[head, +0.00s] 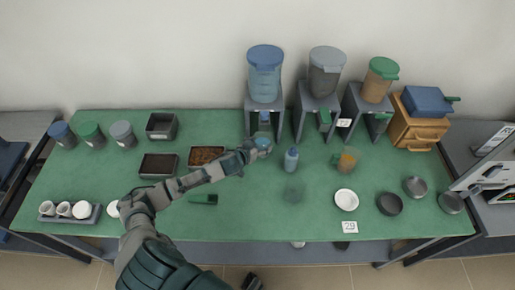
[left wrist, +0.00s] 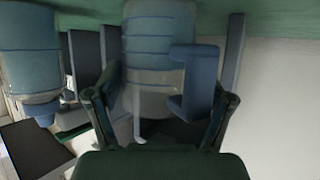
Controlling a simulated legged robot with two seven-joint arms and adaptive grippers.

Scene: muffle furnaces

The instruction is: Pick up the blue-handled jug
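The blue-handled jug (left wrist: 150,60) fills the middle of the left wrist view. It is translucent with blue lines, and its blue handle (left wrist: 190,85) faces right. In the head view a pale blue vessel (head: 264,143), apparently this jug, shows at the tip of my left gripper (head: 248,152), in front of the blue dispenser's stand. In the left wrist view my left gripper (left wrist: 160,98) is open, with one finger on either side of the jug and handle. I cannot tell whether a finger touches it. My right gripper is not in view.
A blue bottle (head: 291,158) stands just right of the jug. The blue-lidded dispenser (head: 265,80) is behind, on a grey stand. A tray of brown material (head: 206,153) lies to the left. An orange-tinted jug (head: 347,158) and a white bowl (head: 346,200) are farther right.

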